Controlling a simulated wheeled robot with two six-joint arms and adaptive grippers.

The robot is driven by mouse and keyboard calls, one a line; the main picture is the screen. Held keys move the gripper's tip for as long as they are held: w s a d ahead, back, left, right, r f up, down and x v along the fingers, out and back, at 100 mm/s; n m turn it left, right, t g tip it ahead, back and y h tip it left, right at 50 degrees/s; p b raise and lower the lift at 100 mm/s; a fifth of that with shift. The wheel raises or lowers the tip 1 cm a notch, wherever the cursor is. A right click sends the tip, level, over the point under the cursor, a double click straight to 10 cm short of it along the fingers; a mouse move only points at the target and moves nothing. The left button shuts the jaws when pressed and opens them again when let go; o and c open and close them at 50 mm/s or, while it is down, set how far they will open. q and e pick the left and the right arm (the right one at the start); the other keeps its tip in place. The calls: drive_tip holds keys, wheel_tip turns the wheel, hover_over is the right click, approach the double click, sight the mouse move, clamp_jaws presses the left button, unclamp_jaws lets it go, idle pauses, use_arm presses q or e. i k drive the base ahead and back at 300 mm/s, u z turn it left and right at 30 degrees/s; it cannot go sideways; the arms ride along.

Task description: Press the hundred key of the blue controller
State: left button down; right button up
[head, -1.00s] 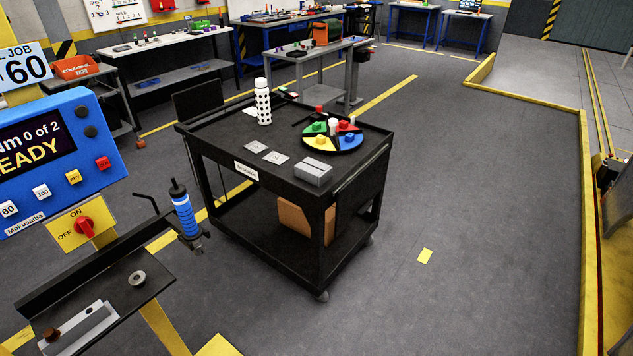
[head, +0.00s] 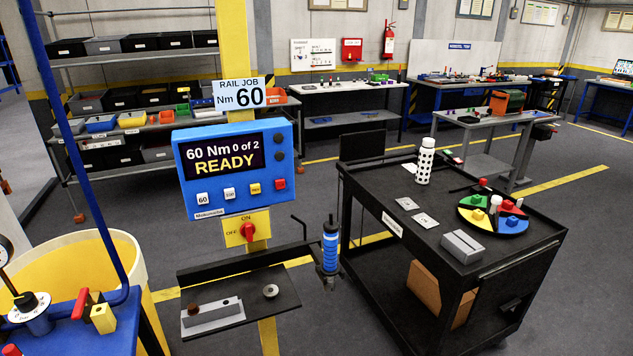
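The blue controller (head: 234,168) is mounted on a yellow post in the left half of the head view. Its dark screen (head: 219,155) reads "60 Nm 0 of 2 READY". Below the screen is a row of small keys: a white key marked 60 (head: 202,199), a white key beside it (head: 229,193) that reads 100 in the earlier frame, a yellow key (head: 255,188) and a red key (head: 280,184). A sign (head: 239,95) above reads "RAIL JOB Nm 60". Neither of my grippers shows in the view.
Under the controller are a red OFF/ON switch (head: 247,232) and a black shelf (head: 285,288). A blue-handled tool (head: 330,250) hangs right of the shelf. A black cart (head: 375,231) stands to the right. A blue surface with a gauge and valves (head: 75,325) is at the lower left.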

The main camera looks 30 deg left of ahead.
sight(229, 193)
drive_tip(key=u, duration=1.45)
